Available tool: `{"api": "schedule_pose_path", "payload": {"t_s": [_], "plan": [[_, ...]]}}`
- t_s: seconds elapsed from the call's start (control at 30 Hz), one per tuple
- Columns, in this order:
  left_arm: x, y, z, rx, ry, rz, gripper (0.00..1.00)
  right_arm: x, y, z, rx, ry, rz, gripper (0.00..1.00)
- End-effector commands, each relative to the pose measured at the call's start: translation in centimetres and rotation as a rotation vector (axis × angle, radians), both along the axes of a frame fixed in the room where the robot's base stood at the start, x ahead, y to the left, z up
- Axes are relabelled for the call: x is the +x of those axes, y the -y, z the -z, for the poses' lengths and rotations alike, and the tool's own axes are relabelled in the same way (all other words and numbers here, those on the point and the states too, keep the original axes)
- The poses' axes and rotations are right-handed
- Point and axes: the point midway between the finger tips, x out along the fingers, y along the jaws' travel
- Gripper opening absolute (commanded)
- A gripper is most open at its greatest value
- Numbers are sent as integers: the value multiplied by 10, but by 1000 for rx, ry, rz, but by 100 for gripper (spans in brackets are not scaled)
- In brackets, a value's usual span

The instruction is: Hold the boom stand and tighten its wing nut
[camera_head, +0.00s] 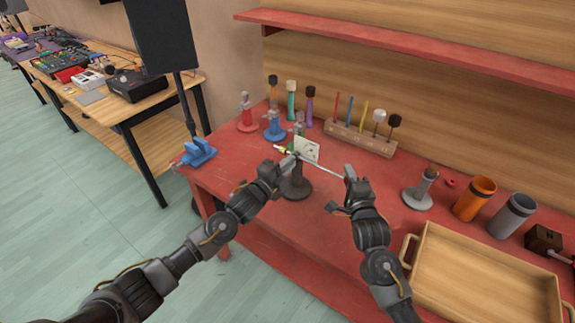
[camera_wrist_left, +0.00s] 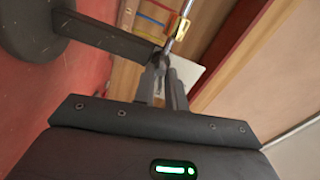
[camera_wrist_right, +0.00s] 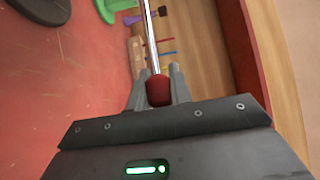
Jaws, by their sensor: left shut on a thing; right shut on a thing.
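The boom stand has a round dark grey base (camera_head: 295,188) on the red bench and a dark post (camera_wrist_left: 115,38). My left gripper (camera_head: 280,167) is shut on the upper post, just below the boom joint. A thin chrome rod (camera_head: 325,168) slants from the joint toward my right gripper (camera_head: 350,180). A small yellow piece (camera_wrist_left: 181,29) sits on the rod near the joint; I cannot tell if it is the wing nut. My right gripper is shut on a red rounded tip (camera_wrist_right: 158,90) at the rod's end (camera_wrist_right: 150,35). A white plate (camera_head: 307,149) shows behind the joint.
A red stand (camera_head: 246,118), a blue stand (camera_head: 274,130) and upright mallets stand behind. A wooden rack (camera_head: 360,138) is at the back. A grey stand (camera_head: 418,197), an orange cup (camera_head: 474,199) and a wooden tray (camera_head: 480,275) are at right. A blue vise (camera_head: 198,152) is at the left edge.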

Motion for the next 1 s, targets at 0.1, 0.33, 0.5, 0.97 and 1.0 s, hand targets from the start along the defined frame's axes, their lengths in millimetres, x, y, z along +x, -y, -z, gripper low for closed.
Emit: {"api": "schedule_pose_path", "payload": {"t_s": [0.1,0.33,0.5,0.97,1.0], "plan": [[0,1,0,0,0,2,0,0,0,0,0,-1,0,0],[-1,1,0,0,0,2,20,0,0,0,0,-1,0,0],[0,1,0,0,0,2,28,0,0,0,0,-1,0,0],[-35,-22,1,1,-2,1,28,0,0,0,0,-1,0,0],[-42,-26,2,1,-2,1,28,0,0,0,0,-1,0,0]]}}
